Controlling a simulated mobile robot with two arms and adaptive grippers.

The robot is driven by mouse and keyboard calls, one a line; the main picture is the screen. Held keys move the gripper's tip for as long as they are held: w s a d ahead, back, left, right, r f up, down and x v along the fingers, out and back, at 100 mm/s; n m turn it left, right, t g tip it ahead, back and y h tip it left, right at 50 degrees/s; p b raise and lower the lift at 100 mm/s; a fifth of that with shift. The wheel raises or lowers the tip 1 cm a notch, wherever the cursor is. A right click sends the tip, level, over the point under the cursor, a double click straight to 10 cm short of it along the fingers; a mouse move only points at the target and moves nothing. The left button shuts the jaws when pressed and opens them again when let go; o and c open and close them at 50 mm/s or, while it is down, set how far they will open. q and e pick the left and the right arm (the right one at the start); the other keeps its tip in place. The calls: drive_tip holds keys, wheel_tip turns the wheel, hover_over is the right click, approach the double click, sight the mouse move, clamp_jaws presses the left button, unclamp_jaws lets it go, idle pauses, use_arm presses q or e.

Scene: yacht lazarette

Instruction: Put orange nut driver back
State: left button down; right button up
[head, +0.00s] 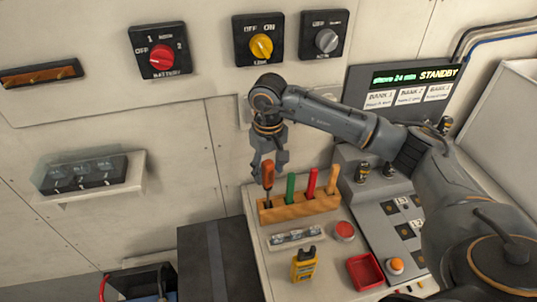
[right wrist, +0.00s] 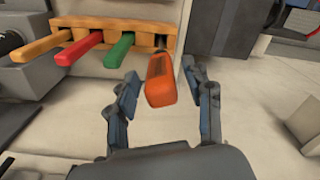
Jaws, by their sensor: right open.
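The orange nut driver (head: 268,174) stands upright at the left end of the wooden rack (head: 302,209). In the right wrist view its orange handle (right wrist: 160,82) points toward the camera and its shaft runs to the end slot of the rack (right wrist: 92,34). My right gripper (head: 268,164) is open around the top of the handle. In the right wrist view my right gripper (right wrist: 161,90) has a finger on each side, with gaps visible beside the handle. The shaft's lower end is hidden in the rack. My left gripper is not in view.
Green (head: 290,188), red (head: 311,182) and yellow (head: 332,180) handled tools stand in the same rack. In front are a yellow device (head: 304,265), a red button (head: 344,231) and a red tray (head: 364,272). The wall with rotary switches (head: 161,57) is behind.

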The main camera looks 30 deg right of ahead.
wheel_tip(320, 180, up, 10)
drive_tip(key=b, duration=0.3)
drive_tip(key=shift+w+r+b, duration=0.1)
drive_tip(key=shift+r+b, duration=0.05)
drive_tip(key=shift+b, duration=0.2)
drive_tip(key=shift+r, duration=0.85)
drive_tip(key=shift+f, duration=0.1)
